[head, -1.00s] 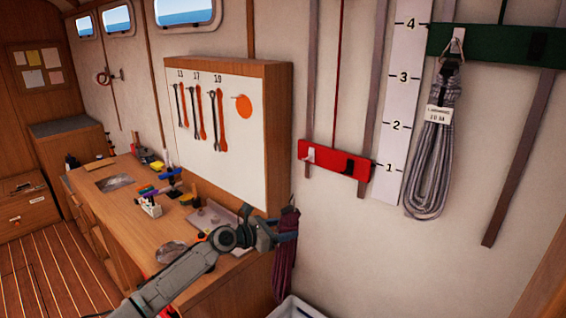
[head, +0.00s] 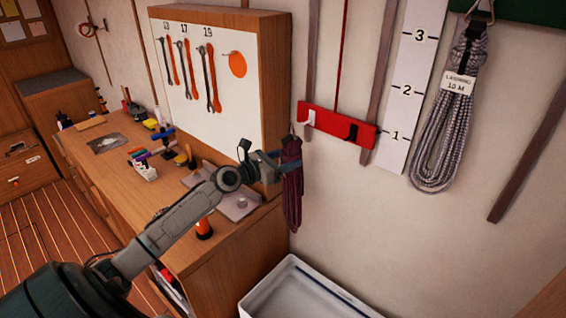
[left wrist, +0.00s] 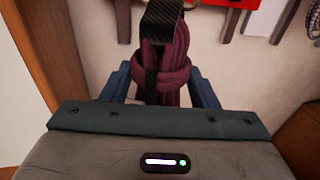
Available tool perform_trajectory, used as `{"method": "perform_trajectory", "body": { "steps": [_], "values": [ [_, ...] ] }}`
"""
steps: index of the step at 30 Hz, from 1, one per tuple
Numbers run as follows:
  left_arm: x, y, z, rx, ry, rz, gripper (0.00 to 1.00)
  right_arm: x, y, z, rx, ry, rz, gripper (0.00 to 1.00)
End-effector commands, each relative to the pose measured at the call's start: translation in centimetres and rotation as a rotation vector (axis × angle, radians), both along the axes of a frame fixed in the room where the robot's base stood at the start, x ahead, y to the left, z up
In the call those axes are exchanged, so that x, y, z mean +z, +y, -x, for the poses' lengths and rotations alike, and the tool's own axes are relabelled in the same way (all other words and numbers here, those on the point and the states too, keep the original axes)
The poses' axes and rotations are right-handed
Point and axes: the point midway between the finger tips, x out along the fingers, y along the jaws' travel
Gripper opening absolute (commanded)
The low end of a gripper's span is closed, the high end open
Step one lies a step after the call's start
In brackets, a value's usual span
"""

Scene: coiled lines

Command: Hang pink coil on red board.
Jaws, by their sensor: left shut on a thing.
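The pink coil (head: 293,200), a dark maroon-pink bundle of line, hangs from my left gripper (head: 286,159). In the left wrist view the coil (left wrist: 172,62) sits between the two blue fingers, with a black band around its top. The red board (head: 365,140) is on the wall just right of the coil, its height near the coil's top. It carries a white hook (head: 310,117) at its left end and a black hook (head: 352,132) further right. The coil appears apart from the board. My right gripper is not in view.
A wooden tool cabinet (head: 262,70) stands left of the board above a workbench (head: 110,180). A white bin (head: 290,283) lies below. A grey coil (head: 445,120) hangs from a green board (head: 520,10) beside a numbered strip (head: 412,75).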

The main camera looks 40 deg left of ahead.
Motion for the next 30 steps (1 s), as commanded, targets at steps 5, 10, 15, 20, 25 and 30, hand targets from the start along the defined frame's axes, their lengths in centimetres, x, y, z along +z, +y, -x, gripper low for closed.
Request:
{"method": "perform_trajectory", "body": {
  "steps": [5,10,15,20,25,30],
  "values": [
    [0.0,-0.1,-1.1,0.0,-0.003,0.002,0.07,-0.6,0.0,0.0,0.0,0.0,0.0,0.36],
    [-0.2,-0.2,-2.1,0.001,-0.004,0.001,0.07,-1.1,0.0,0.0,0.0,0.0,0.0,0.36],
    [-0.2,-0.3,-3.0,0.001,-0.005,0.001,0.07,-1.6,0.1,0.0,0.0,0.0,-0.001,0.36],
    [-0.4,-0.4,-3.9,0.0,-0.005,0.002,0.07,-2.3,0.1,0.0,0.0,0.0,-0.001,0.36],
    [-0.5,-0.4,-4.9,0.0,-0.004,0.001,0.07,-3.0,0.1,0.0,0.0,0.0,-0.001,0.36],
    [-0.6,-0.5,-5.7,0.0,-0.003,0.002,0.07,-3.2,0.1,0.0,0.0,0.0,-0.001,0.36]
  ]
}}
